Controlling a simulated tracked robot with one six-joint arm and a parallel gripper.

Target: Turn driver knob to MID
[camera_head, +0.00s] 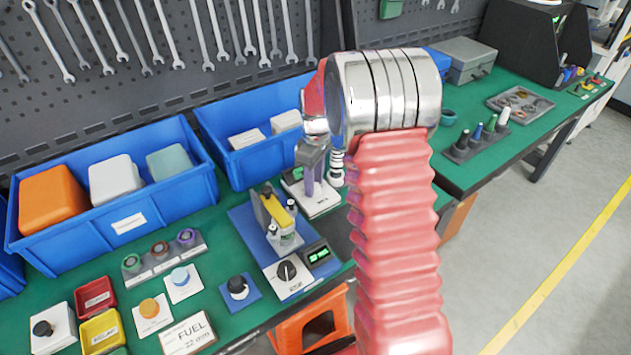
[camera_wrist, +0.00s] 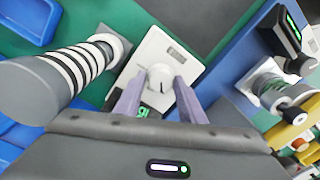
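A round pale knob (camera_wrist: 160,76) with a dark pointer line sits on a white plate (camera_wrist: 152,48) in the wrist view. My gripper (camera_wrist: 159,82) has its two purple fingers apart, one on each side of the knob, with a small gap showing; I cannot tell how far down they reach around it. In the head view my gripper (camera_head: 312,188) points down over the white plate (camera_head: 322,205), and the knob is hidden there. A green-lit display (camera_wrist: 143,111) is partly covered by the left finger. No MID mark is readable.
A grey cylinder with striped rings (camera_wrist: 62,75) stands close left of my gripper in the wrist view. A yellow-armed device (camera_head: 272,210) on a blue base is nearby, with a black dial (camera_head: 287,271) in front. Blue bins (camera_head: 120,215) stand behind.

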